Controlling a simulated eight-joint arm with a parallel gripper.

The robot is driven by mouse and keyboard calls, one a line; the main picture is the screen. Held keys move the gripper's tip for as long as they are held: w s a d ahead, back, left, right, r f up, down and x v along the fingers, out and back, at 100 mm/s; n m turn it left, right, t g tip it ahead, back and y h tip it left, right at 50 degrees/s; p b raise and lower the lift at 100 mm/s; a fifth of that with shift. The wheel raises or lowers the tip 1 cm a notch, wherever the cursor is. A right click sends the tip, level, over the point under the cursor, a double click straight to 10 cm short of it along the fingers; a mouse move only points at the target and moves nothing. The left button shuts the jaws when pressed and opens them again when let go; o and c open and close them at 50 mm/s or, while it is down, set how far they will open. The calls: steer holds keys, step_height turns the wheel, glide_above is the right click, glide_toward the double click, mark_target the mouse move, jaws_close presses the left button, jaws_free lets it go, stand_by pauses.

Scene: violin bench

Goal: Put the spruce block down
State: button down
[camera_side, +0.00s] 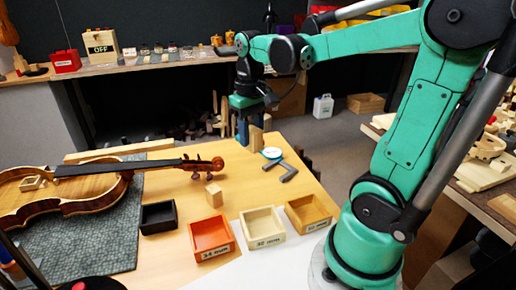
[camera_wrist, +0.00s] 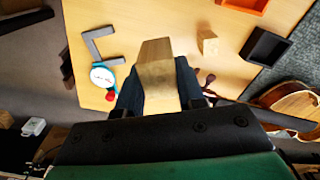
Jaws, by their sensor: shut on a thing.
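My gripper (camera_side: 247,128) is shut on a pale wooden block, the spruce block (camera_side: 256,139), near the far edge of the table. In the wrist view the block (camera_wrist: 157,72) sits between the two dark fingers of my gripper (camera_wrist: 158,92), its end face toward the table. I cannot tell whether its lower end touches the tabletop (camera_side: 180,222). A smaller wooden block (camera_side: 214,195) stands alone on the table and also shows in the wrist view (camera_wrist: 207,42).
A round dial gauge (camera_side: 272,153) and a grey angled tool (camera_side: 283,172) lie close by the held block. A violin (camera_side: 75,188) lies left on a grey mat (camera_side: 105,235). Black (camera_side: 158,217), orange (camera_side: 211,237), cream (camera_side: 262,228) and tan (camera_side: 307,213) trays line the front.

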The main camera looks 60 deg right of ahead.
step_height(320, 180, up, 6)
steer(key=shift+f, duration=0.15)
steer(key=shift+d+r, duration=0.25)
steer(key=s+d, duration=0.1)
steer(key=d, duration=0.9)
glide_above(277, 172)
step_height(277, 172, down, 15)
steer(key=shift+a, duration=0.1)
steer(key=shift+f, duration=2.15)
steer(key=shift+f, duration=0.15)
steer(key=c, duration=0.5)
jaws_free()
steer(key=shift+c, duration=0.2)
